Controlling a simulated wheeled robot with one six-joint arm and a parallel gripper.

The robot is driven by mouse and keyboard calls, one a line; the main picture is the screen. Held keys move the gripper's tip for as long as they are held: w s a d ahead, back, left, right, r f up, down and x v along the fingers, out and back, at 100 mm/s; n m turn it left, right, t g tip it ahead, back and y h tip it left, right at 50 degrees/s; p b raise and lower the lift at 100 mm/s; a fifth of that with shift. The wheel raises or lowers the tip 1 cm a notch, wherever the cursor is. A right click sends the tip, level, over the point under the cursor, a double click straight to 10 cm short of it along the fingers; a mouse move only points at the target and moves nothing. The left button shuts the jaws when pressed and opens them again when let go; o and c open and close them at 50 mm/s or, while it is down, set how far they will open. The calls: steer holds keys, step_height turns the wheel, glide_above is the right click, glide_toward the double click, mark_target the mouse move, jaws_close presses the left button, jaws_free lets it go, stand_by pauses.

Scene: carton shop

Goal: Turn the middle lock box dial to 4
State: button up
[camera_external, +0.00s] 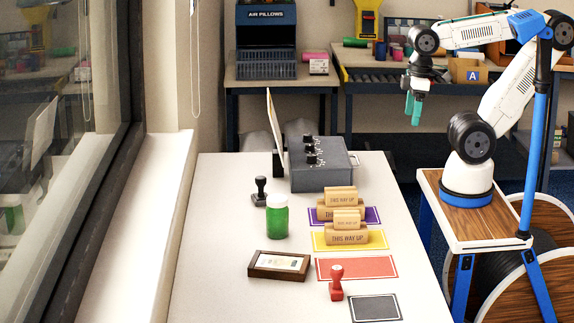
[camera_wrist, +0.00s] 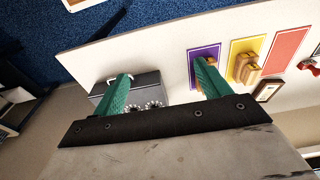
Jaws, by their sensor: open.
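The grey lock box (camera_external: 322,175) stands at the far end of the white table, with three dark dials in a row on its face. The middle dial (camera_external: 310,150) sits between the other two; its setting is too small to read. In the wrist view the lock box (camera_wrist: 146,88) lies beyond my fingers. Two dials show there, and the left finger hides part of the box. My gripper (camera_external: 413,106) is open and empty, with green fingers pointing down, above and to the right of the box, apart from it.
A white board (camera_external: 273,118) stands just left of the box. A black stamp (camera_external: 261,192), green jar (camera_external: 277,217), wooden blocks on purple and yellow mats, a framed card (camera_external: 279,265) and a red stamp (camera_external: 336,283) occupy the nearer table. The space between my gripper and the box looks clear.

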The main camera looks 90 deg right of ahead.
steer(key=c, duration=0.4)
steer(key=m+y, duration=0.4)
steer(key=m, duration=1.7)
glide_toward(310, 144)
steer(key=shift+t, duration=0.3)
steer(key=s, duration=0.1)
steer(key=s+a+f, duration=0.1)
steer(key=s, duration=0.1)
steer(key=s+a+f, duration=0.1)
steer(key=s, duration=0.1)
steer(key=shift+s+a, duration=0.1)
steer(key=shift+a, duration=0.15)
steer(key=w+f+m, duration=0.2)
steer(key=w+f+m+t, duration=0.1)
steer(key=w+f+m, duration=0.3)
steer(key=shift+a+h, duration=0.35)
steer(key=shift+h, duration=0.05)
